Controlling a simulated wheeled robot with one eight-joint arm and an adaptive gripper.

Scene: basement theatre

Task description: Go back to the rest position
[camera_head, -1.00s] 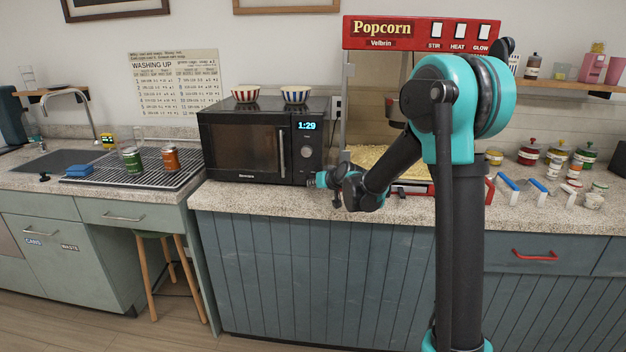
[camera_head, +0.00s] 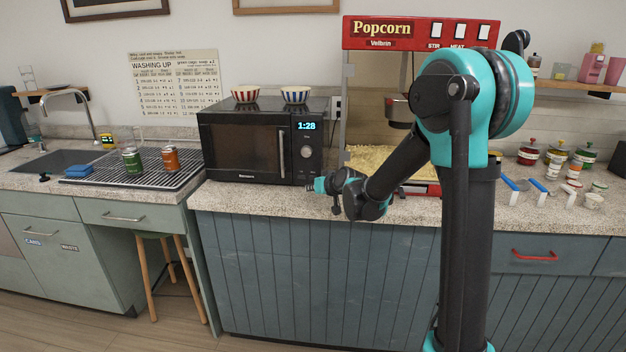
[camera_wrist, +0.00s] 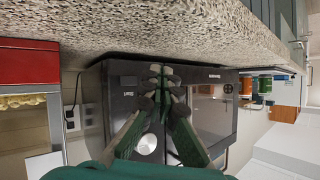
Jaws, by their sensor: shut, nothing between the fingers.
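My gripper (camera_wrist: 160,82) is shut and empty in the wrist view, its dark fingertips together in front of the black microwave (camera_wrist: 212,122). The wrist view shows the scene upside down. In the head view my gripper (camera_head: 312,186) is small, in front of the lower right of the microwave (camera_head: 245,148), near the counter's front edge. Whether it touches anything there I cannot tell. The microwave door is closed and its display reads 1:28. My arm is bent, with its upper part covering some of the popcorn machine.
A red popcorn machine (camera_head: 380,30) stands right of the microwave. Two striped bowls, one red (camera_head: 245,94) and one blue (camera_head: 295,95), sit on the microwave. Cans and a sponge (camera_head: 79,171) are by the sink. The floor in front is clear.

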